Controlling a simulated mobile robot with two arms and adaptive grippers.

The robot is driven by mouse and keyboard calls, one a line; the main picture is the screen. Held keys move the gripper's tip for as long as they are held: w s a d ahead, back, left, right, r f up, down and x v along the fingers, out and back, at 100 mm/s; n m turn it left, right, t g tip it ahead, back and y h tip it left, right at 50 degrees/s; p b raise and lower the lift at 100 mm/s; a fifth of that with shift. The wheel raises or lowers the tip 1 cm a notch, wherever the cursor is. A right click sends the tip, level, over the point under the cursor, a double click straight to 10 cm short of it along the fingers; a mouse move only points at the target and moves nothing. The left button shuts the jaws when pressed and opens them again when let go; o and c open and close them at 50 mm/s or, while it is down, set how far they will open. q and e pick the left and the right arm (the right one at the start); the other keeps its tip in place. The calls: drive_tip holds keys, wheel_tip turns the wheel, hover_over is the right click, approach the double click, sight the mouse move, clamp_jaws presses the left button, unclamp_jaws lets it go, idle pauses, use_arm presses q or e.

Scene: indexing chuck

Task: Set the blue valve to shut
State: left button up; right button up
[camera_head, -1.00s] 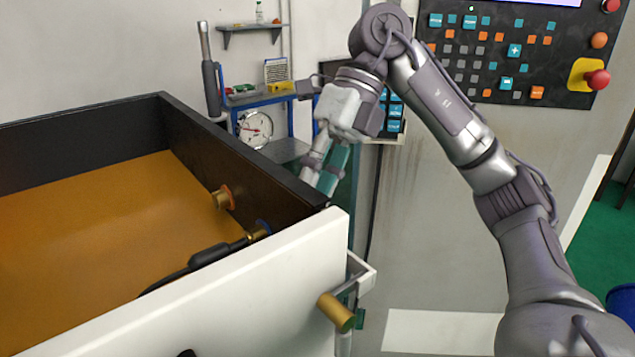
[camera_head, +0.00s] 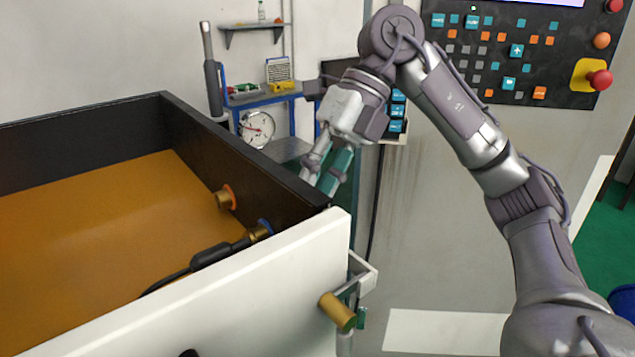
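A brass fitting with a blue ring (camera_head: 264,227) sits on the inner face of the tank's black wall (camera_head: 240,150), joined to a black hose. A matching fitting with a red ring (camera_head: 227,197) is just behind it. No valve handle clearly marked blue can be made out; the outer side of that wall is hidden. My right gripper (camera_head: 325,182) points down just outside the wall, near its front corner. Its fingertips are partly hidden by the wall, so its opening and any contact are unclear. My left gripper is not in view.
A white front panel (camera_head: 220,295) carries a brass-coloured knob (camera_head: 337,311) and a bracket at its right end. A grey machine cabinet with a control panel (camera_head: 505,50) stands behind my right arm. A blue shelf (camera_head: 262,97) and a round gauge (camera_head: 257,130) are at the back.

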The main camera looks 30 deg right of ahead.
drive_tip(key=v, duration=1.2)
idle(0.3)
